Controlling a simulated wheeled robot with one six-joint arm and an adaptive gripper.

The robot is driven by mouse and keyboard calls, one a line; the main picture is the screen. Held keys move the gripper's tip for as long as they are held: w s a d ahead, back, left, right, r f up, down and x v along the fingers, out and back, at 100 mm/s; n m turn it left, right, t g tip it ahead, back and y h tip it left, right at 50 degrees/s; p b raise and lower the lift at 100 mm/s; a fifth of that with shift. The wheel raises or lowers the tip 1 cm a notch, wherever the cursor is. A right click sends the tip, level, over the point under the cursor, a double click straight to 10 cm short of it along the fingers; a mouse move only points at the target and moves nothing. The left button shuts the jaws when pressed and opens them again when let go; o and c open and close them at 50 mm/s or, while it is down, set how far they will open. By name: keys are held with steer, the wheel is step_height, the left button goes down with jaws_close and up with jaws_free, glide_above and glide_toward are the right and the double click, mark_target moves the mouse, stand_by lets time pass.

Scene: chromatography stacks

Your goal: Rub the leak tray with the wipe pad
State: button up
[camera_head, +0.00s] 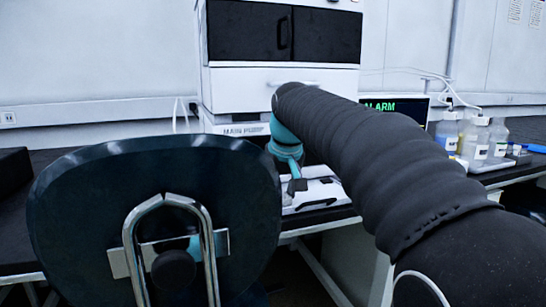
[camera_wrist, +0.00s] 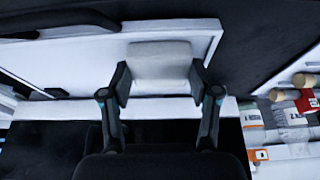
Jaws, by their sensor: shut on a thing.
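My gripper (camera_wrist: 159,82) is shut on a pale, block-shaped wipe pad (camera_wrist: 160,60), with one finger on each side of it. The pad is over a white panel with a raised rim, which looks like the leak tray (camera_wrist: 75,65). I cannot tell whether pad and tray touch. In the head view, my gripper (camera_head: 297,185) points down at the white tray (camera_head: 325,190) at the bench front, below the instrument stack. The pad is not distinguishable there, and my arm hides part of the tray.
A dark chair back (camera_head: 75,225) with a metal frame blocks the left front. The white instrument stack (camera_head: 285,90) stands behind. An alarm screen (camera_head: 410,105) and several bottles (camera_head: 475,140) are to the right. Boxes and vials (camera_wrist: 290,115) lie at the wrist view's right.

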steer(key=shift+a+r+p, duration=0.15)
steer(key=shift+r+p, duration=0.3)
steer(key=shift+r, duration=0.2)
steer(key=shift+a+r+p, duration=0.15)
steer(key=shift+r+p, duration=0.25)
steer(key=shift+r, duration=0.2)
step_height(320, 180, up, 2)
steer(key=shift+d+r+p, duration=0.1)
steer(key=shift+d+p, duration=0.05)
steer(key=shift+p, duration=0.95)
steer(key=shift+s+r+p, duration=0.1)
steer(key=shift+r+p, duration=1.55)
steer(key=shift+r, duration=0.05)
